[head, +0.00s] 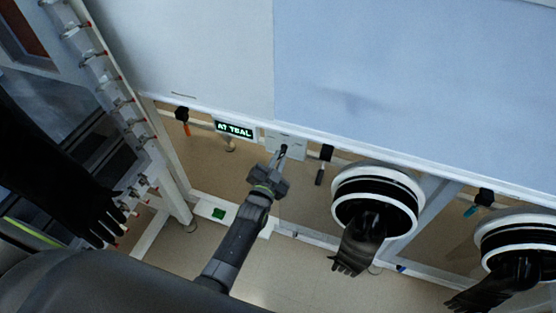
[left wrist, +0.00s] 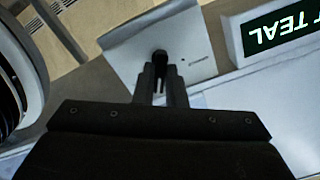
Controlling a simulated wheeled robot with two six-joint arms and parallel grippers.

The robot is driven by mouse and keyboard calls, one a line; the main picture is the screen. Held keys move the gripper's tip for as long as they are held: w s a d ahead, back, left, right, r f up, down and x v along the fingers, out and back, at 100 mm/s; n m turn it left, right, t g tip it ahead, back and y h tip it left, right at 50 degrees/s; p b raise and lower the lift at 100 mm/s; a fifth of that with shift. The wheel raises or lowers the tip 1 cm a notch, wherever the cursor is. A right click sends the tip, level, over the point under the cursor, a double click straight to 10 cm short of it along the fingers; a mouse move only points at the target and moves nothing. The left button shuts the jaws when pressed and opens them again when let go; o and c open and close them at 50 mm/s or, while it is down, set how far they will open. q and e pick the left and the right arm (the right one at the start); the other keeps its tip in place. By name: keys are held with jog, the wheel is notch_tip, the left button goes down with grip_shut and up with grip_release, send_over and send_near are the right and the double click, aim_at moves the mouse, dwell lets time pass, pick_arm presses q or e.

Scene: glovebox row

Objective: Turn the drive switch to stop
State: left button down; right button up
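The drive switch is a small black knob with a lever (left wrist: 160,58) on a pale grey plate (left wrist: 188,40). In the head view the plate (head: 292,141) sits under the edge of the big pale panel, right of a lit display. My left gripper (head: 280,156) reaches up to the plate. In the left wrist view its two fingers (left wrist: 160,80) stand on either side of the lever with a narrow gap. I cannot tell whether they touch or grip it. The fingers partly hide the lever. My right gripper is not in view.
A black handle (head: 325,155) hangs right of the plate, and an orange-tipped one (head: 183,118) hangs left. A glove port (head: 345,195) with a hanging black glove stands to the right. Another black glove (head: 95,215) is at left.

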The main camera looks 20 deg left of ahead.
pick_arm(q)
jog(key=shift+n, duration=0.3)
jog(key=shift+n+p, duration=0.4)
jog(key=shift+n, duration=0.5)
jog(key=shift+n+p, duration=0.4)
jog(key=shift+n, duration=1.2)
jog(key=c, duration=1.5)
grip_release()
